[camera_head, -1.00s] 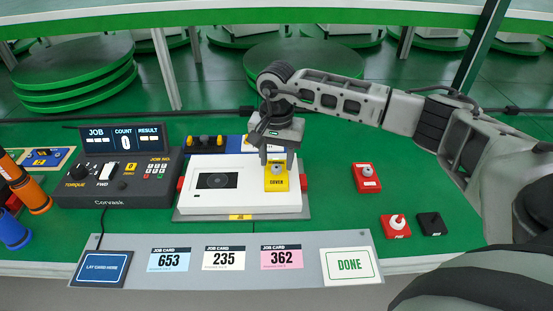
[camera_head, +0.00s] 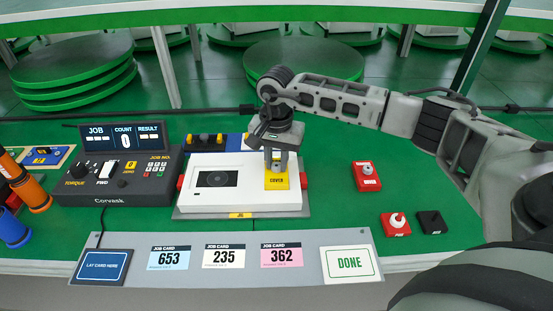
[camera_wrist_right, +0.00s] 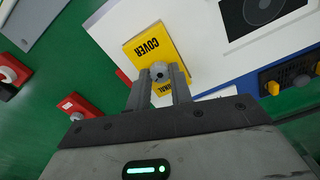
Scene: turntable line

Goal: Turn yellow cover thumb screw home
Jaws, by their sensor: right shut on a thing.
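The yellow cover (camera_head: 277,182) lies on the right part of the white unit (camera_head: 212,201). It also shows in the right wrist view (camera_wrist_right: 150,46). My right gripper (camera_head: 276,163) points down over the cover. In the right wrist view its fingers (camera_wrist_right: 160,80) are shut on the grey thumb screw (camera_wrist_right: 160,71) on the yellow cover. In the head view the fingers mostly hide the screw. How far the screw is turned in cannot be told. My left gripper is not in view.
A red block with a grey knob (camera_head: 367,177) stands right of the unit, with a red block (camera_head: 396,225) and a black block (camera_head: 431,223) nearer. The Corvask controller (camera_head: 118,180) is left. Job cards lie on the grey strip (camera_head: 206,279) in front.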

